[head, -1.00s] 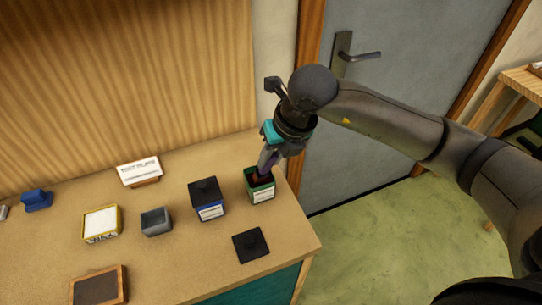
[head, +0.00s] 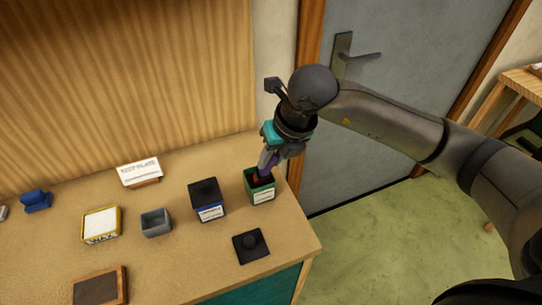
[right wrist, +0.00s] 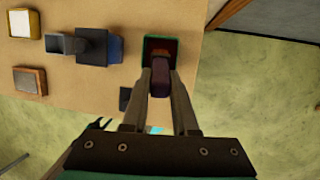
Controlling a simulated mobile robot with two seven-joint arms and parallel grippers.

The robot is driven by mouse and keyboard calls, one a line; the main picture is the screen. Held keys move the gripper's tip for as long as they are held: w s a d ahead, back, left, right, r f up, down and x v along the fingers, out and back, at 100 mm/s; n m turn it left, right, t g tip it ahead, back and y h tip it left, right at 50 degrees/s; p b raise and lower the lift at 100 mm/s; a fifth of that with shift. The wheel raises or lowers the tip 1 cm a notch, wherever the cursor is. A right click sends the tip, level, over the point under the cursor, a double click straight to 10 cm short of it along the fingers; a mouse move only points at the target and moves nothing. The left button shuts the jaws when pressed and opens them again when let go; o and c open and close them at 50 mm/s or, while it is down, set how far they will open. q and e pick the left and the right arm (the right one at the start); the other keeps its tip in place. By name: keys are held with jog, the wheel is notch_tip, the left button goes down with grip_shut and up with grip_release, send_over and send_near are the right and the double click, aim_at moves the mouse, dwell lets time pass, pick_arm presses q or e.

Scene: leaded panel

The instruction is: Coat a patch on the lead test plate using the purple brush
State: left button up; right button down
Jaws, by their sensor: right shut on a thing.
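My right gripper (head: 270,156) is shut on the purple brush (right wrist: 160,76), and it also shows from above in the right wrist view (right wrist: 161,84). The brush points down into the open green tin (head: 261,194) at the table's right end. Its tip is inside the tin's mouth, where the contents look dark reddish; contact is hard to tell. A wood-framed dark grey plate (head: 97,288), seemingly the test plate, lies at the front left of the table; it also shows in the right wrist view (right wrist: 29,81). My left gripper is not in view.
A blue tin (head: 207,199) with a dark lid stands left of the green tin. A loose black lid (head: 251,246) lies in front. A grey cup (head: 156,222), yellow-edged box (head: 101,223), sign card (head: 140,172) and blue object (head: 36,200) stand further left.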

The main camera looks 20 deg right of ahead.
jog(key=shift+r+p, duration=2.15)
jog(key=shift+r, duration=1.35)
jog(key=shift+f, duration=0.15)
jog(key=n, duration=0.1)
jog(key=n+b, duration=0.1)
jog(key=a+f+n, duration=0.1)
jog(key=shift+s+a+g+y, duration=0.1)
jog(key=shift+s+g+y, duration=0.15)
jog(key=shift+g+y, duration=0.15)
jog(key=s+f+n+g+h+b, duration=0.1)
jog(key=n+b, duration=0.3)
jog(key=n, duration=0.7)
jog(key=s+d+f+n+g+h+b, duration=0.1)
jog(key=s+f+n+g+h+b, duration=0.1)
jog(key=n, duration=0.9)
jog(key=s+d+f+n+g+h+b, duration=0.1)
jog(key=n+b, duration=0.4)
jog(key=n, duration=0.6)
notch_tip(320, 180, down, 2)
jog(key=s+g+h, duration=0.1)
jog(key=s+g, duration=0.1)
jog(key=shift+s+f+b, duration=0.15)
jog(key=shift+s+b, duration=0.25)
